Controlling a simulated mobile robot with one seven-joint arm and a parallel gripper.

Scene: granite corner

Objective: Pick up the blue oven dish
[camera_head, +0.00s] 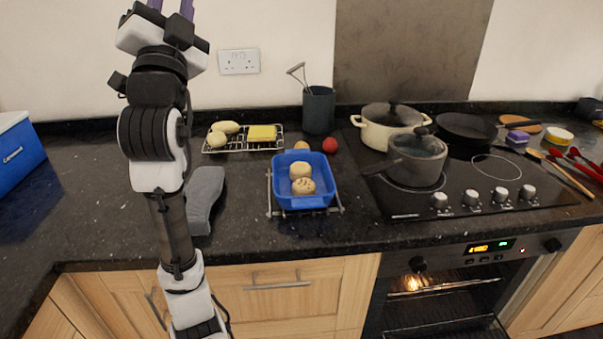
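The blue oven dish (305,201) sits on a metal rack on the dark counter, left of the hob. Two round bun-like pieces (303,184) lie inside it. My gripper (172,8) is at the top left, pointing up, high above the counter and well away from the dish. Only part of its purple-tipped fingers shows, as the top of the frame cuts them off. Nothing is seen between the visible parts, and I cannot tell how far apart the tips are.
A grey object (204,196) lies left of the dish, close to my arm. Behind are a wire rack (270,146) with food and a yellow sponge-like block, a dark utensil pot (319,110) and a red tomato-like item (330,145). A grey saucepan (417,162) stands right, its handle toward the dish.

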